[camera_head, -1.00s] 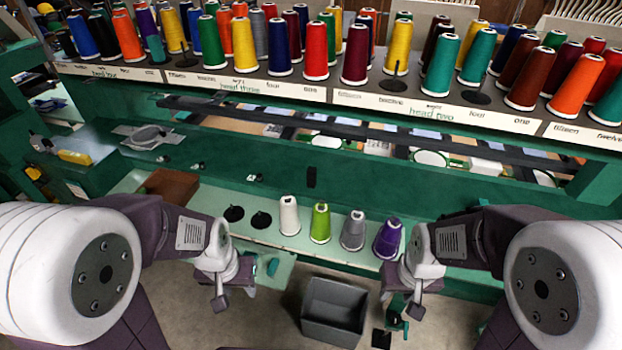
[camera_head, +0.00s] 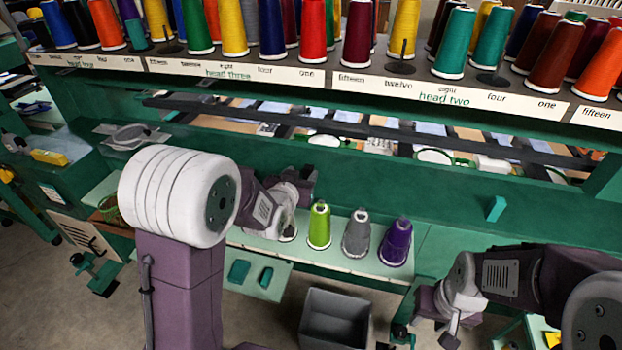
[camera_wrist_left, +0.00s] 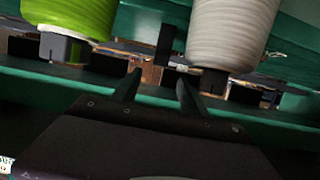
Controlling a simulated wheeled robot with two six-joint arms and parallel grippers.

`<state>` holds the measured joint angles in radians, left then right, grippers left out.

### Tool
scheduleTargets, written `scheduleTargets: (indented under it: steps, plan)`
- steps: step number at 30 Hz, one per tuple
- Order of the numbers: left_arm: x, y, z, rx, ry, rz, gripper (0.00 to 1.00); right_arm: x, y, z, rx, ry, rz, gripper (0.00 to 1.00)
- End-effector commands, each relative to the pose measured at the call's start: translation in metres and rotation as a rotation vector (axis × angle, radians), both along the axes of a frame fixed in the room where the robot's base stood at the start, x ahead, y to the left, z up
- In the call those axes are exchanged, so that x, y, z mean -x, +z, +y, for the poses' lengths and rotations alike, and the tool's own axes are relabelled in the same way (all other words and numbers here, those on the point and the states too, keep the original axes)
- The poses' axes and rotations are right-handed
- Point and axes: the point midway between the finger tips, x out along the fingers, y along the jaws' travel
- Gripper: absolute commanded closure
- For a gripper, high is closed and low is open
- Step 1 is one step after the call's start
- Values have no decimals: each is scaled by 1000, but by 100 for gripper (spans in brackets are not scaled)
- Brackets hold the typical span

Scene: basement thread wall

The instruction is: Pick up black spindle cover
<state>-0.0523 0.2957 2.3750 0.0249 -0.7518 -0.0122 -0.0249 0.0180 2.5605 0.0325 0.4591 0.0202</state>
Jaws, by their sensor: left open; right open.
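My left gripper (camera_head: 307,180) is open near the green back panel, above the white cone. In the left wrist view its two dark fingers (camera_wrist_left: 157,82) stand apart with nothing between them. Beyond them a small black upright piece (camera_wrist_left: 165,45) shows between the lime-green cone (camera_wrist_left: 70,15) and the white cone (camera_wrist_left: 228,35); I cannot tell for sure that it is the black spindle cover. In the head view my left arm and gripper hide that spot and the left part of the shelf. My right gripper (camera_head: 447,338) is open and empty at the lower right.
Lime-green (camera_head: 320,228), grey (camera_head: 357,233) and purple (camera_head: 396,243) cones stand on the pale shelf, close to my left gripper. A grey bin (camera_head: 335,318) stands below. A teal block (camera_head: 496,208) is on the green beam. A rack of thread cones (camera_head: 330,78) crosses the top.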

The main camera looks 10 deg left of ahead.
Motion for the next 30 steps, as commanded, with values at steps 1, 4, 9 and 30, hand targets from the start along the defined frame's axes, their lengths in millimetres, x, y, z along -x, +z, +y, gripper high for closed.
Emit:
scheduleTargets:
  steps: [1,4,9,30]
  plan:
    - [-11,-4,0,0,0,4,49,0,4,0,0,0,0,60]
    - [-29,-10,-1,0,0,3,49,0,7,0,0,0,0,60]
    - [-44,-16,-1,0,0,2,49,0,8,0,0,0,0,60]
    - [-92,-37,-4,0,0,2,60,0,22,0,0,0,0,60]
